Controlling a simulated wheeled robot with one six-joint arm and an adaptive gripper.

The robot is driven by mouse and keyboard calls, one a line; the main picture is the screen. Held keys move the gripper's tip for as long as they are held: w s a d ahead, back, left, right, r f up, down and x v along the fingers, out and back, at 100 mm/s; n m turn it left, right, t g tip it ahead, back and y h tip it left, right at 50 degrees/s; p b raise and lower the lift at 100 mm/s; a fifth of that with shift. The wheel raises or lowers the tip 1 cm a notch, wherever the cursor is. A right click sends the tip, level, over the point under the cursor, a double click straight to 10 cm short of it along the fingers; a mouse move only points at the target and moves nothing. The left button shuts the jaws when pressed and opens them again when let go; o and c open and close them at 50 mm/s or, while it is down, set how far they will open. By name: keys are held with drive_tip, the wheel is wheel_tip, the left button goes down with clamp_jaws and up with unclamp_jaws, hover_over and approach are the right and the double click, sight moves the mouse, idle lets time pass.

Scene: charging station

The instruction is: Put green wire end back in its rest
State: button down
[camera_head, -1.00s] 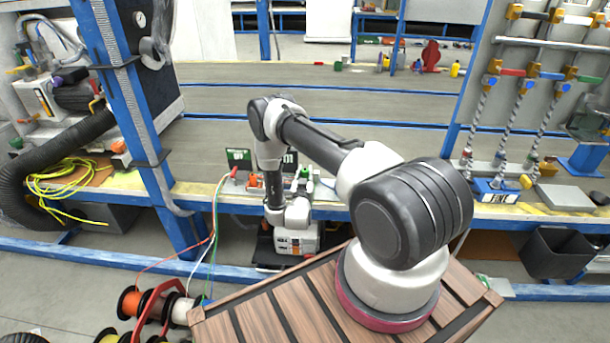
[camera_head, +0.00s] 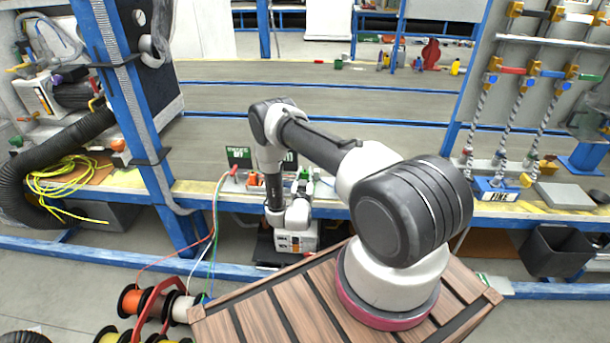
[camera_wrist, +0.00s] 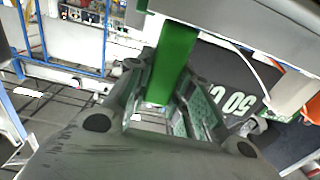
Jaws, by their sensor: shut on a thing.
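In the wrist view a green bar-shaped piece (camera_wrist: 174,62), which looks like the green wire end, stands between the fingers of my gripper (camera_wrist: 165,102). The fingers are shut on it, and its upper part meets a pale grey edge at the top of the view. In the head view a small green piece (camera_head: 305,174) shows at the bench edge beside my wrist. My gripper's fingers are mostly hidden there by my arm. The rest cannot be made out clearly. A red wire end (camera_head: 234,171) stands at the bench edge to the left.
Red, white and green wires (camera_head: 215,225) run up from the wire spools (camera_head: 150,303) to the bench edge. A blue post (camera_head: 130,100) stands to the left.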

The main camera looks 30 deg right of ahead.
drive_tip(key=shift+f, duration=1.15)
drive_tip(key=c, duration=1.2)
unclamp_jaws()
drive_tip(key=v, duration=1.2)
drive_tip(key=shift+f, duration=0.15)
